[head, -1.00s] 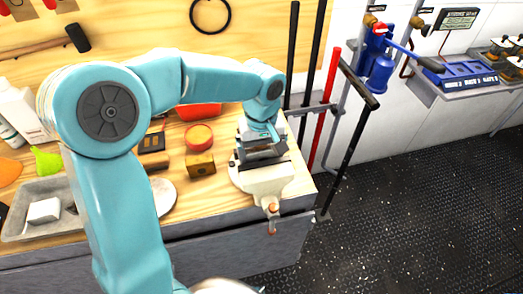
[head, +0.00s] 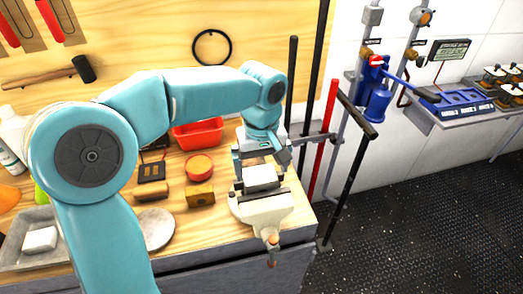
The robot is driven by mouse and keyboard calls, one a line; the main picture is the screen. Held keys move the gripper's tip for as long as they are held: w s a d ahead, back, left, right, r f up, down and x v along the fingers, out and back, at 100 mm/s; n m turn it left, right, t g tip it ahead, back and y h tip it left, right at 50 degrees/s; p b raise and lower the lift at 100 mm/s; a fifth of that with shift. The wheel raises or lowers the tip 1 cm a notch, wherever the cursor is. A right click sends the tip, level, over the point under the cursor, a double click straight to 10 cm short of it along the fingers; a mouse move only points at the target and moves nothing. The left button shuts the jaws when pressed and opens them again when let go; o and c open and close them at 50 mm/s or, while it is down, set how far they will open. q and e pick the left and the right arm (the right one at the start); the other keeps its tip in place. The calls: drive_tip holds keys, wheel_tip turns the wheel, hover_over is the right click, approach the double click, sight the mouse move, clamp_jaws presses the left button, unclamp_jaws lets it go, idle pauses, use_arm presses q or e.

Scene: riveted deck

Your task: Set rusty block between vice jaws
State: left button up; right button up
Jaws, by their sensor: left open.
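The vice (head: 262,208), with a cream body, stands at the bench's front right corner. A grey, flat-topped blocky shape (head: 262,177) shows at its dark jaws. I cannot tell whether this is the rusty block or part of the jaws. My left gripper (head: 266,158) is open just above and behind the jaws, apart from the grey shape as far as I can see. Its fingers are partly hidden by its own wrist. A small brown block (head: 200,196) with a dark spot sits on the bench left of the vice. My right gripper is not in view.
Left of the vice stand a round red-rimmed tin (head: 199,167), a red tray (head: 198,134), a brown cylinder (head: 153,190) and a grey disc (head: 156,229). A grey tray (head: 62,257) holds a white block. Upright rods (head: 325,140) stand close to the vice's right.

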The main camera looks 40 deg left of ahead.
sight(261, 179)
use_arm(q)
wheel_tip(261, 179, up, 6)
drive_tip(key=shift+f, duration=0.15)
drive_tip(key=shift+s, duration=0.1)
idle(0.5)
